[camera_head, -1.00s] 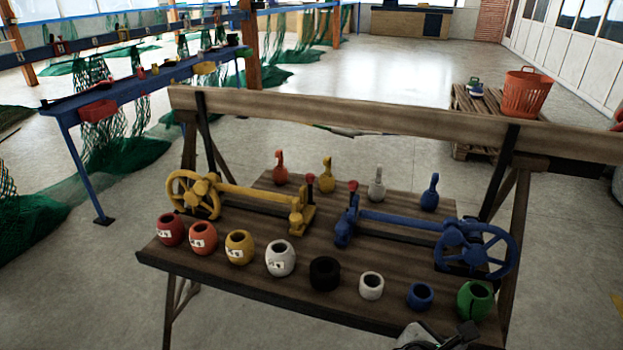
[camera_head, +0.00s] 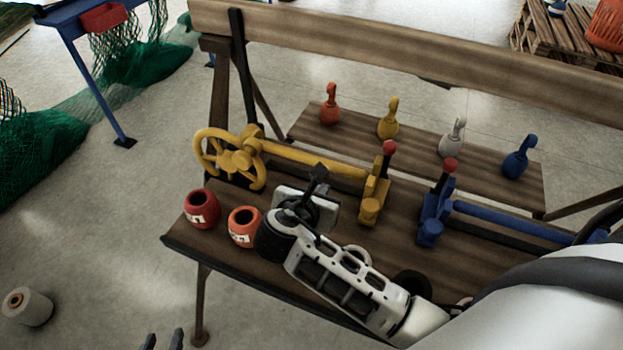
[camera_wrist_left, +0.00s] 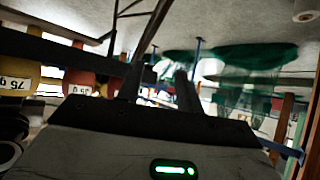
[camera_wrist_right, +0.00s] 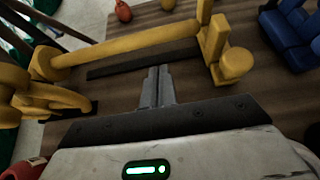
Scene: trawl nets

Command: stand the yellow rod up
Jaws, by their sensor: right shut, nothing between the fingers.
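The yellow rod (camera_head: 315,164) lies level on the wooden bench. Its left end meets a yellow spoked wheel (camera_head: 228,160) and its right end a yellow block with a red-knobbed lever (camera_head: 375,190). In the right wrist view the rod (camera_wrist_right: 130,50) runs across the top, above a dark strip. My right gripper (camera_head: 318,175) is over the bench, on the near side of the rod. Its fingers (camera_wrist_right: 157,72) are together and empty, pointing towards the rod. My left gripper (camera_head: 162,341) is low at the bottom edge, off the bench front, fingers apart and empty.
A blue rod (camera_head: 510,220) with its own lever block lies to the right. Red (camera_head: 201,208) and orange (camera_head: 243,226) pots stand at the front edge; my right arm covers others. Several small hooked weights, one yellow (camera_head: 388,118), stand on the back shelf.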

